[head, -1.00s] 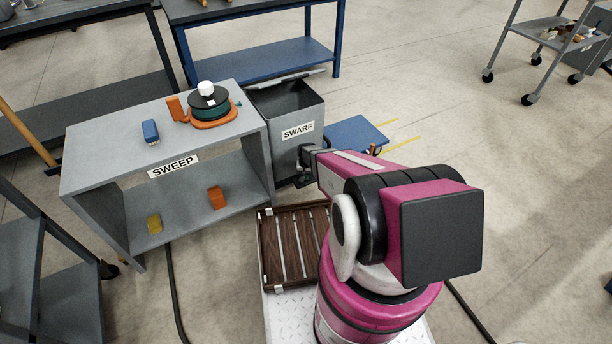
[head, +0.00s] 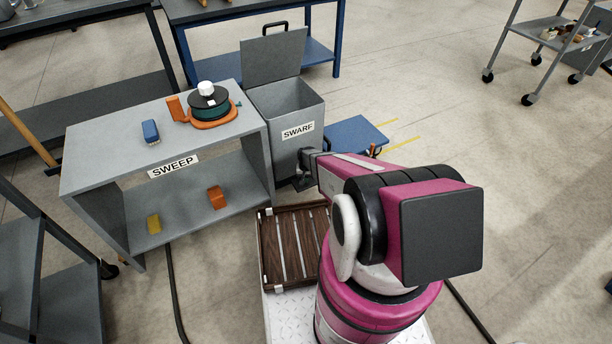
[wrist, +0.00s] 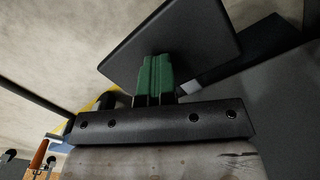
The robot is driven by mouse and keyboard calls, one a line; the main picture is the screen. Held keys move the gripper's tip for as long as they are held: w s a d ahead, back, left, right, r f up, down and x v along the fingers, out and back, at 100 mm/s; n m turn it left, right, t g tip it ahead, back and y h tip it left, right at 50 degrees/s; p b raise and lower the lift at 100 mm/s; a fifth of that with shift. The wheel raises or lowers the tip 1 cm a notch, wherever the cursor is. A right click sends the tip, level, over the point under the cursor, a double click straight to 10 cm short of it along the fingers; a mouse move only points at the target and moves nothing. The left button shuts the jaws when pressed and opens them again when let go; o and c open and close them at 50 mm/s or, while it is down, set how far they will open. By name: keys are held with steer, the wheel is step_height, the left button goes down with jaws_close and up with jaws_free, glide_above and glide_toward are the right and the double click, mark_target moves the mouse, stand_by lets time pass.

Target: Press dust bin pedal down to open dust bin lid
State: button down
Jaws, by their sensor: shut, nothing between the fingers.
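The grey dust bin (head: 286,110), labelled SWARF, stands beside the SWEEP bench. Its lid (head: 270,58) stands raised at the back, handle at the top, and the bin's mouth is open. A dark flat plate, the pedal (wrist: 185,38), shows in the wrist view; in the head view it is mostly hidden low at the bin's front. My gripper's green fingers (wrist: 154,80) are shut together and empty, with their tips against the pedal as far as I can see. In the head view the fingertips are hidden low in front of the bin.
The grey SWEEP bench (head: 97,160) stands left of the bin, holding a reel and small blocks. A blue platform (head: 352,136) lies right of the bin. A slatted wooden tray (head: 268,262) is close to my arm. Floor at right is open.

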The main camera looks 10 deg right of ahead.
steer(key=shift+w+f, duration=0.1)
steer(key=shift+f, duration=0.4)
steer(key=shift+r, duration=0.15)
step_height(320, 180, up, 11)
stand_by(1.6)
steer(key=s+r, duration=0.7)
steer(key=r, duration=0.4)
steer(key=s+r+n, duration=0.1)
steer(key=s+r, duration=0.6)
steer(key=r, duration=0.4)
steer(key=s+r+n, duration=0.1)
steer(key=s+r, duration=0.6)
steer(key=r, duration=0.3)
steer(key=shift+s+r, duration=0.25)
steer(key=shift+r, duration=0.15)
